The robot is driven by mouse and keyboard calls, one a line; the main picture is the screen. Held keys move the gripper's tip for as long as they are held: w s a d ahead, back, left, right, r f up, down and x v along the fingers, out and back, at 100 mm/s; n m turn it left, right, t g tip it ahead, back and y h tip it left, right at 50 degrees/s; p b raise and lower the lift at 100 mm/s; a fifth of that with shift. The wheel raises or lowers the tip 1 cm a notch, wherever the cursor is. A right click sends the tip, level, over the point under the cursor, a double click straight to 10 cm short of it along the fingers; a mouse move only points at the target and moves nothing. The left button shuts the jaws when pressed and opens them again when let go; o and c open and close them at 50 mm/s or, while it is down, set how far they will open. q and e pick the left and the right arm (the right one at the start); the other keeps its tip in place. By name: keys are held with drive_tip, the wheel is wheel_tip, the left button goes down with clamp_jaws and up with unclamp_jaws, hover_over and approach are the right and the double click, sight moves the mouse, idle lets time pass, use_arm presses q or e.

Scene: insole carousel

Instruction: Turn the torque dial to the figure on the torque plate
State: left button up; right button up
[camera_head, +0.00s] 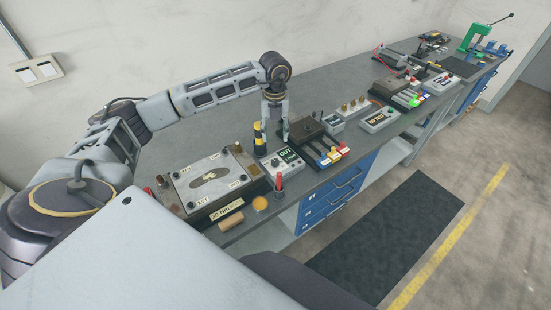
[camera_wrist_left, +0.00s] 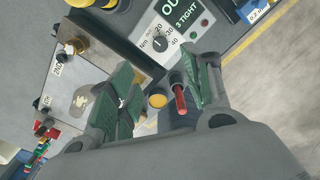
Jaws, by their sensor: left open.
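The black torque dial (camera_wrist_left: 160,44) sits on the light box (camera_head: 285,165) with the OUT display. In the left wrist view its scale has 20, 30, 40 and "Nm"; I cannot tell which figure it points at. A tan plate (camera_head: 227,211) on the fixture's front edge carries a figure with "Nm", seemingly 30 but small. My left gripper (camera_head: 274,131) points down above the dial box, open, with nothing held. In the left wrist view its green-padded fingers (camera_wrist_left: 157,68) are spread, the dial showing beyond their tips, apart from them. My right gripper is not in view.
The grey fixture (camera_head: 172,190) with an insole shape stands left of the box. A red-handled tool (camera_head: 279,182) and a yellow button (camera_head: 260,203) are near the bench edge. A yellow-black post (camera_head: 259,140) stands close to my left gripper. A switch block (camera_head: 325,160) is to the right.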

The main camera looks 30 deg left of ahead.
sight(275, 161)
use_arm(q)
wheel_tip(275, 161, down, 14)
drive_tip(key=p, duration=0.2)
drive_tip(key=shift+p, duration=0.4)
idle(0.4)
drive_tip(key=c, duration=1)
drive_tip(key=shift+c, duration=0.2)
